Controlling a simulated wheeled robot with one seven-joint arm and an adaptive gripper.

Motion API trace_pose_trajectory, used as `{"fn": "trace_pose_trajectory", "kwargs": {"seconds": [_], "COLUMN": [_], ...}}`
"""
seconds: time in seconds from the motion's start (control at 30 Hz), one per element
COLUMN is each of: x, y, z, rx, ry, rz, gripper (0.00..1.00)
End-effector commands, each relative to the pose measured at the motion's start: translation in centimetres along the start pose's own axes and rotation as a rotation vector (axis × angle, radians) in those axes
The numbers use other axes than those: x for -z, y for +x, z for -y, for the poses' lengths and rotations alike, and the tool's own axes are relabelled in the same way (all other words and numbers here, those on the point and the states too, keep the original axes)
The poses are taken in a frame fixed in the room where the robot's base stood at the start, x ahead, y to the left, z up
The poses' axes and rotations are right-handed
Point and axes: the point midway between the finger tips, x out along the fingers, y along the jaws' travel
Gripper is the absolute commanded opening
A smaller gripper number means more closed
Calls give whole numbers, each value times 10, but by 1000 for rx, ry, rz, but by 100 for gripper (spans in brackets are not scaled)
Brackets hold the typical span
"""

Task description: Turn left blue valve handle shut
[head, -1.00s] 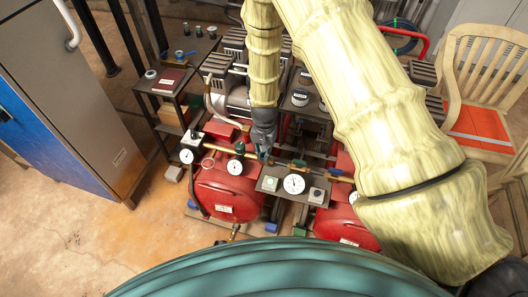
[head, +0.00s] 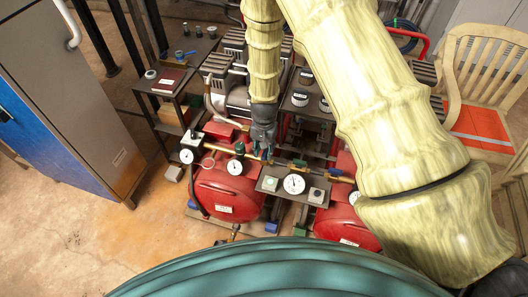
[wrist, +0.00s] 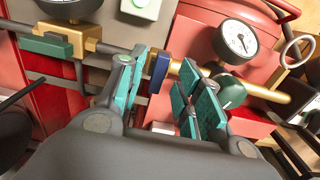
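The blue valve handle (wrist: 160,69) shows in the wrist view as a short blue block beside a brass fitting (wrist: 187,76) on the pipe. My gripper (wrist: 163,62) has its two teal-padded fingers apart, with the blue handle between their tips. The left finger is close to the handle; I cannot tell whether it touches. A gap shows on the right side. In the head view my gripper (head: 263,154) points down at the brass pipe above the left red tank (head: 228,190), and it hides most of the handle there.
A green handle (wrist: 45,45) sits on a brass valve to the left in the wrist view. A gauge (wrist: 236,40) and a dark green knob (wrist: 231,92) stand close to the right finger. In the head view, a gauge panel (head: 268,184) lies just in front of the gripper.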

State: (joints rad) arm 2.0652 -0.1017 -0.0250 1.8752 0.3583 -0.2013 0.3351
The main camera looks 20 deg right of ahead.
Motion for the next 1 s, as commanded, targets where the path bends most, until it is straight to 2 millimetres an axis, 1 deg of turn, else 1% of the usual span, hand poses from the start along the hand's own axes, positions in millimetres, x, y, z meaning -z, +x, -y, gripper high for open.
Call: {"fn": "trace_pose_trajectory", "kwargs": {"seconds": [0.03,0.4,0.6,0.8,1.0], "x": [1,1,1,1,0], "y": [-8,-66,-90,-102,-103], "z": [1,0,0,0,0], "rx": [1,1,1,1,0], "ry": [0,0,1,1,1], "rz": [-3,-3,-2,-1,-1], "gripper": [35,35,35,35,35]}}
